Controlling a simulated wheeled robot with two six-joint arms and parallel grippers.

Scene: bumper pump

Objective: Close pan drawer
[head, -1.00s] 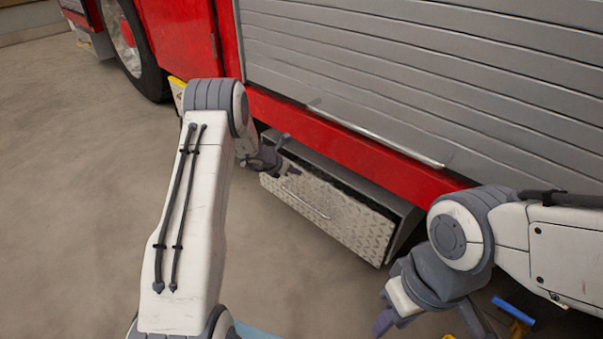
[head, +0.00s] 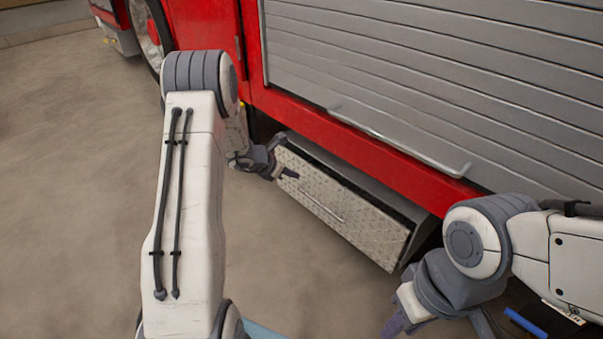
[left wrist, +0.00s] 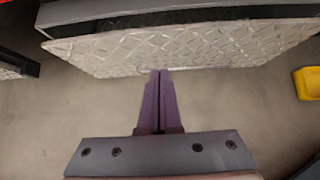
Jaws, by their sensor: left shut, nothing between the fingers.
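The pan drawer (head: 358,223) hangs under the red side of the truck, with a diamond-plate front and a thin bar handle (head: 322,206). A dark gap shows behind the top of its front, so it stands partly open. My left gripper (head: 287,174) is at the left end of the drawer front. In the left wrist view its purple fingers (left wrist: 158,75) are shut with nothing between them, tips at the lower edge of the drawer front (left wrist: 190,47). I cannot tell whether they touch it. My right gripper (head: 396,326) is at the lower right, apart from the drawer; its fingers are partly cut off.
A grey roller shutter (head: 420,80) and red truck body (head: 300,110) rise behind the drawer. A yellow object (left wrist: 307,83) lies at the right in the left wrist view. A blue object (head: 525,322) is at the lower right. The concrete floor (head: 80,150) at left is clear.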

